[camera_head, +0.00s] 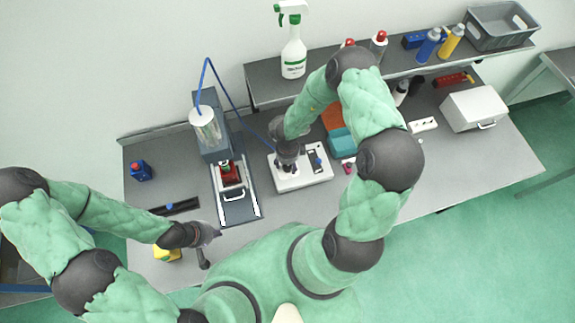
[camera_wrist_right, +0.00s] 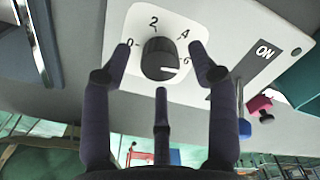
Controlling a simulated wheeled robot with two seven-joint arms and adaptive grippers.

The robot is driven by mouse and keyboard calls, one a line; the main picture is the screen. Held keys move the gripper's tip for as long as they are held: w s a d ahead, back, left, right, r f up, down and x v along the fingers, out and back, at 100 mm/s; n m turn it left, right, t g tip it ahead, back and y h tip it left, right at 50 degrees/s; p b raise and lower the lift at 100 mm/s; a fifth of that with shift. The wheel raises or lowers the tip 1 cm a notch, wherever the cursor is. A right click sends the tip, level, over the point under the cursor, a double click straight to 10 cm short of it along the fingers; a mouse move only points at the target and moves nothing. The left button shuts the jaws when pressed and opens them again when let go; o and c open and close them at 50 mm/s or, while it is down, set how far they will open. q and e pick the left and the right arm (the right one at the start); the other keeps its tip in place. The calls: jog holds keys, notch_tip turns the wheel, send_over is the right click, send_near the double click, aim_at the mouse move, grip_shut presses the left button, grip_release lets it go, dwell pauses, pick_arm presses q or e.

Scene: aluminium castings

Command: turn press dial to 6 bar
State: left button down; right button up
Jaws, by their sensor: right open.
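The press dial (camera_wrist_right: 160,52) is a dark round knob on a white panel (camera_wrist_right: 222,22) in the right wrist view. The panel is marked 0, 2, 4 and 6 around it. A pale mark on the knob's lower right lies close to the 6. My right gripper (camera_wrist_right: 161,60) is open, with fingers on the left and right of the dial and a third below; I cannot tell if they touch it. In the head view, my right gripper (camera_head: 288,158) is over the white control box (camera_head: 318,178) and hides the dial. My left gripper (camera_head: 207,243) is open and apart, above the table's front left.
The press (camera_head: 213,135) with its red-lined fixture (camera_head: 232,175) stands left of the control box. A blue hose runs between them. A teal bin (camera_head: 341,142) is close behind the box's right side. A yellow object (camera_head: 167,253) lies near my left gripper. The right table front is clear.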

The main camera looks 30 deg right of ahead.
jog(key=shift+f, duration=0.7)
jog(key=c, duration=1.1)
jog(key=shift+m+p, duration=0.45)
jog(key=shift+m, duration=0.35)
jog(key=shift+c, duration=0.2)
jog(key=o, duration=1.1)
jog(key=shift+o, duration=0.2)
notch_tip(320, 180, up, 12)
